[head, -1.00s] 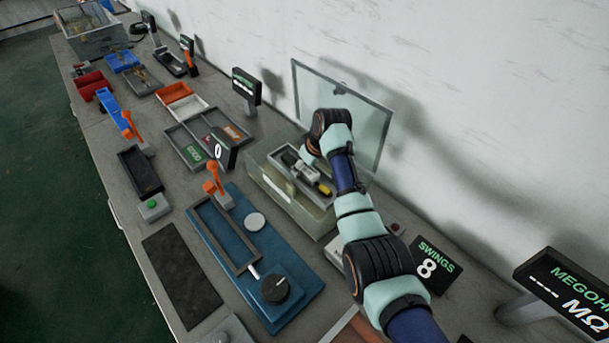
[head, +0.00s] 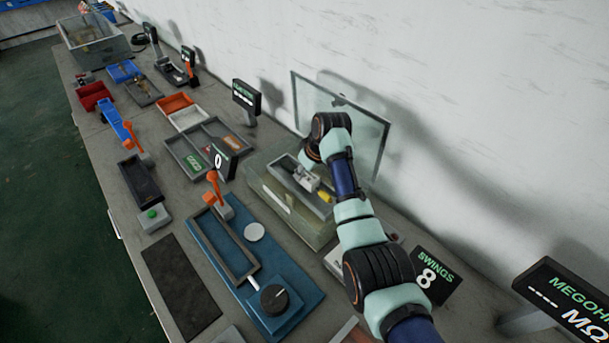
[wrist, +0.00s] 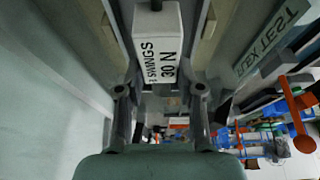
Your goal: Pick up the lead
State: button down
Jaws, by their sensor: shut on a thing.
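My gripper (head: 308,158) is down in the clear-walled flex test box (head: 287,216), above a grey tray (head: 316,206). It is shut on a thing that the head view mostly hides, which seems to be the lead. A short dark piece, apparently of the lead (wrist: 156,5), shows at the top edge of the wrist view. Just below it in that view is a white block (wrist: 157,45) marked "SWINGS" and "30 N", between the finger linkages. The block also shows as a pale shape in the head view (head: 308,180). A yellow part (head: 325,196) lies beside it.
The box's clear lid (head: 366,130) stands open against the wall side. A blue fixture with a dial (head: 273,299) and an orange lever (head: 213,187) stand to the left.

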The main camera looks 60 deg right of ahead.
notch_tip(320, 180, up, 18)
jog(key=p, duration=0.4)
